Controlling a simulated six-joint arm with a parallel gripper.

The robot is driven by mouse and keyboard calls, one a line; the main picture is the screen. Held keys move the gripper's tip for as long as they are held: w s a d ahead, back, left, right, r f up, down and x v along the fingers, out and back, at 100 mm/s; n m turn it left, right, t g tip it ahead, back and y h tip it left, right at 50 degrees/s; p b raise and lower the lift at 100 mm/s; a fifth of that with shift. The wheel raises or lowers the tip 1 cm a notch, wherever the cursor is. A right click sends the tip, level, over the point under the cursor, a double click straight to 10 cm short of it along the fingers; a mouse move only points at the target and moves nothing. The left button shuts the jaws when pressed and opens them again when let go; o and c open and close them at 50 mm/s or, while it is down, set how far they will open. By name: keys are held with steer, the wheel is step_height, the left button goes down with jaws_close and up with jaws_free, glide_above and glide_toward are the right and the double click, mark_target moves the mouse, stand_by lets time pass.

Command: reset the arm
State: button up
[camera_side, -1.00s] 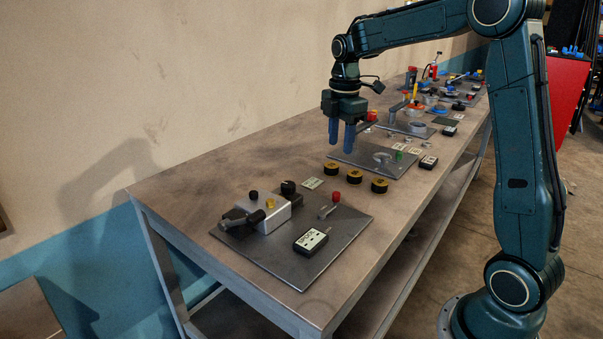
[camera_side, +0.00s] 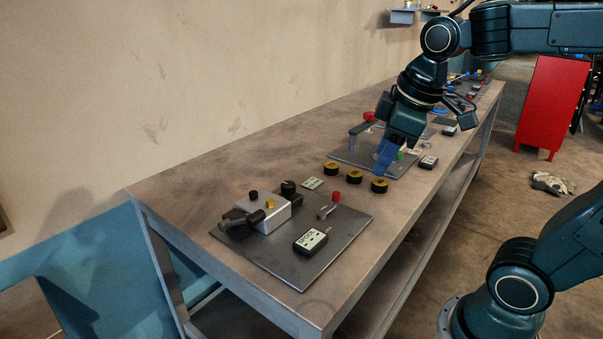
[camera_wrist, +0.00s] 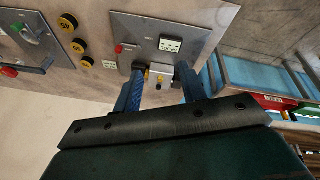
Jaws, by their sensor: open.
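My gripper (camera_side: 385,158) hangs over the bench, tilted, just above the right end of the row of black and yellow round pieces in the side view. Its blue fingers overlap in that view. In the wrist view my gripper (camera_wrist: 157,90) shows two blue fingers spread apart with no object held between them. Beyond the fingers, the near plate's silver box (camera_wrist: 160,70) shows in the gap at a distance.
The near metal plate (camera_side: 290,270) carries a silver box (camera_side: 268,222), a red-knobbed lever (camera_side: 334,199) and a meter (camera_side: 311,240). Round pieces (camera_side: 354,177) stand behind it. Another plate (camera_side: 350,157) lies beyond. A red cabinet (camera_side: 551,100) stands right of the bench (camera_side: 180,190).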

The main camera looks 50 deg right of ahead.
steer(key=s+a+f+m+t, duration=0.1)
steer(key=s+a+f+m, duration=0.1)
steer(key=s+m, duration=0.2)
steer(key=shift+s+a+f+t, duration=0.3)
steer(key=shift+s+a+f, duration=0.1)
steer(key=shift+s, duration=1.4)
